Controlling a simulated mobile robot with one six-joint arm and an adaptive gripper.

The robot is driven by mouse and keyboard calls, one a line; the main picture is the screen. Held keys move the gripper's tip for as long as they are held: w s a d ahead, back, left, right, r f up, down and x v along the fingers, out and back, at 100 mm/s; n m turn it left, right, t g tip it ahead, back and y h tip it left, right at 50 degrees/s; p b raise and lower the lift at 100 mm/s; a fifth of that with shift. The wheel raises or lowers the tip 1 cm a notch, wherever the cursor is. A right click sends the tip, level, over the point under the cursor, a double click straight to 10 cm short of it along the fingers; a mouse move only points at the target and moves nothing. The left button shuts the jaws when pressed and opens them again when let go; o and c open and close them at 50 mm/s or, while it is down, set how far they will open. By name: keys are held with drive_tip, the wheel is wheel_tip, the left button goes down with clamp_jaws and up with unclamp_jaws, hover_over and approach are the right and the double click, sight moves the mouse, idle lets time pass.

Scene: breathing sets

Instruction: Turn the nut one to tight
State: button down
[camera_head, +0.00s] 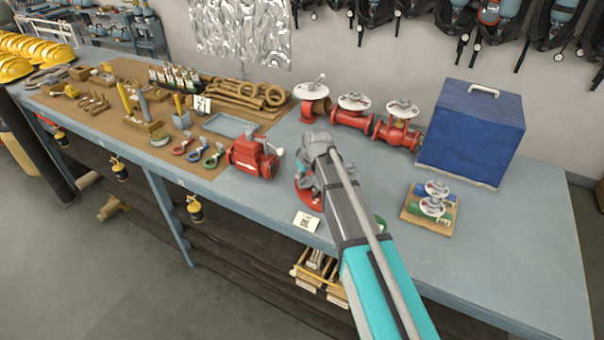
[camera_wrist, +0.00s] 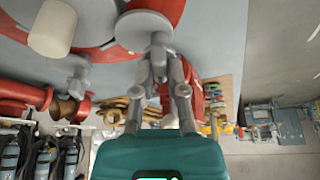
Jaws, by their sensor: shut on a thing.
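A red flanged fitting (camera_head: 303,193) sits on the bench behind a white card marked "ONE" (camera_head: 306,221), partly hidden by my arm. In the wrist view, the red fitting (camera_wrist: 92,52) fills the top left. A grey nut-like part (camera_wrist: 157,42) with a round grey disc beside it stands at the fitting. My gripper (camera_wrist: 158,62) is shut on this grey part, its two fingers on either side. In the head view my arm covers most of the gripper and the nut. I cannot tell how tight the nut is.
A red valve block (camera_head: 252,157) stands just left of my gripper. Several red valves with white handwheels (camera_head: 352,108) line the back. A blue box (camera_head: 472,132) and a board with small valves (camera_head: 430,208) stand at the right. The front right bench is clear.

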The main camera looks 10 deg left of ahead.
drive_tip(key=shift+m+t+h, duration=0.5)
drive_tip(key=shift+m+h, duration=0.1)
drive_tip(key=shift+m, duration=1.3)
drive_tip(key=c, duration=0.7)
unclamp_jaws()
drive_tip(key=shift+n, duration=0.5)
